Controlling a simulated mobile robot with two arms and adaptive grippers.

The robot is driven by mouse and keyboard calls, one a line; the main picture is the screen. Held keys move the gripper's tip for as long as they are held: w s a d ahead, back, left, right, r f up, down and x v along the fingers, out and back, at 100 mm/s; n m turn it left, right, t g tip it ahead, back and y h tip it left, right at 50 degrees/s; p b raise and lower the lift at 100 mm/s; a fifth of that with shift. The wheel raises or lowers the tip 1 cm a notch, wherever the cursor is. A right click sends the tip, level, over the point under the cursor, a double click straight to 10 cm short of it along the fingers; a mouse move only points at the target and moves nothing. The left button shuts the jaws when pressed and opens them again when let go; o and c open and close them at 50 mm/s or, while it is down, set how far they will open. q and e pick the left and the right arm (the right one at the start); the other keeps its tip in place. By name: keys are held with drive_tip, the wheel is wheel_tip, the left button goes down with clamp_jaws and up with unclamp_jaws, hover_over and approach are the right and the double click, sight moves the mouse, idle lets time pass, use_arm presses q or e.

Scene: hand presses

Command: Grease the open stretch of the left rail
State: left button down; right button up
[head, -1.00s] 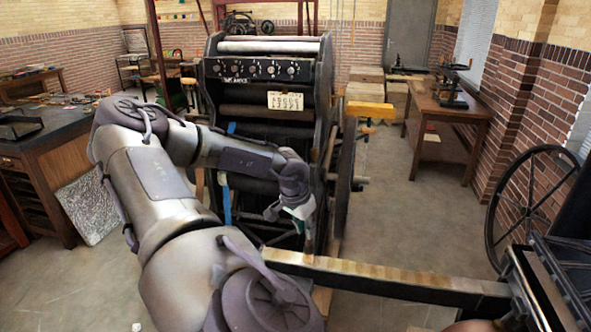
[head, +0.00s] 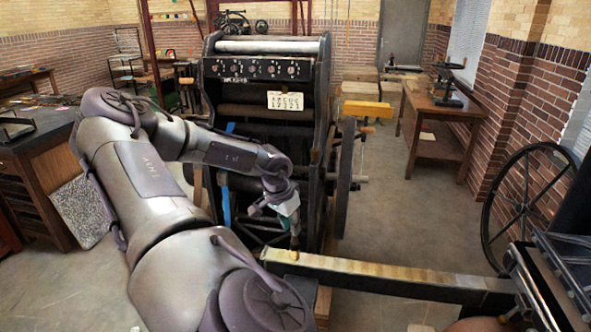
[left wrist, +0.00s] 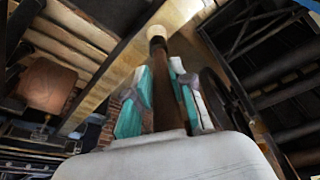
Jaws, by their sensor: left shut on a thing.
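The rail (head: 400,278) is a long dark bar with a streaky yellow-brown top, paler toward its left end. It runs from the lower middle to the machine at the right in the head view. My left gripper (head: 289,210) is shut on a brush with a brown handle, and the teal finger pads (left wrist: 160,90) flank the handle in the left wrist view. The brush tip (head: 294,243) points down at the rail's left end; I cannot tell whether it touches. The left wrist view shows the brush's pale collar and dark handle (left wrist: 165,75). My right gripper is not in view.
A large black press (head: 270,110) stands just behind the rail's left end. A spoked handwheel (head: 527,205) stands at the right. A dark-topped cabinet (head: 40,165) is at the left and a wooden table (head: 440,110) at the back right. The floor between is clear.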

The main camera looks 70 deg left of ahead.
use_arm(q)
drive_tip(key=shift+w, duration=0.1)
drive_tip(key=shift+r, duration=0.1)
drive_tip(key=shift+r+p, duration=0.25)
drive_tip(key=shift+p, duration=0.05)
wheel_tip(320, 180, up, 6)
drive_tip(key=p, duration=0.4)
drive_tip(key=shift+r+p, duration=0.15)
drive_tip(key=shift+p, duration=0.15)
drive_tip(key=shift+d, duration=0.1)
